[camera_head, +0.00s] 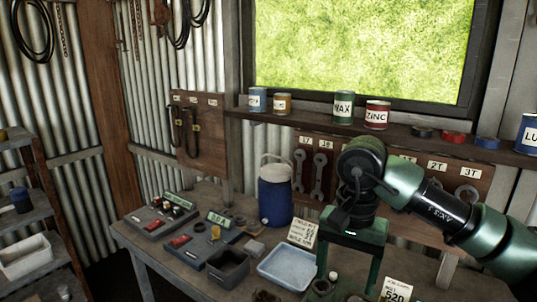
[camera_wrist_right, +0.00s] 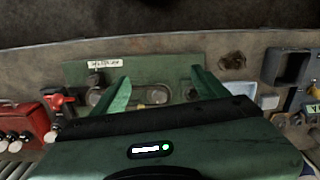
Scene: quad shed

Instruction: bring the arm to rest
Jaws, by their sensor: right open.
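My right arm (camera_head: 445,215) comes in from the right in the head view and bends down over the workbench. My right gripper (camera_head: 346,284) points down, its two green fingers spread apart with nothing seen between them. In the right wrist view the open gripper (camera_wrist_right: 161,92) is over a green plate (camera_wrist_right: 150,70) with a white label and round parts. I cannot tell how high above the plate the fingers are. My left gripper is not in view.
The workbench (camera_head: 160,255) holds a blue jug (camera_head: 275,195), a pale blue tray (camera_head: 288,267), a dark bin (camera_head: 228,268) and grey organisers with red parts. Cans line the shelf (camera_head: 400,130) below the window. Wrenches hang on a board (camera_head: 300,155) behind my gripper.

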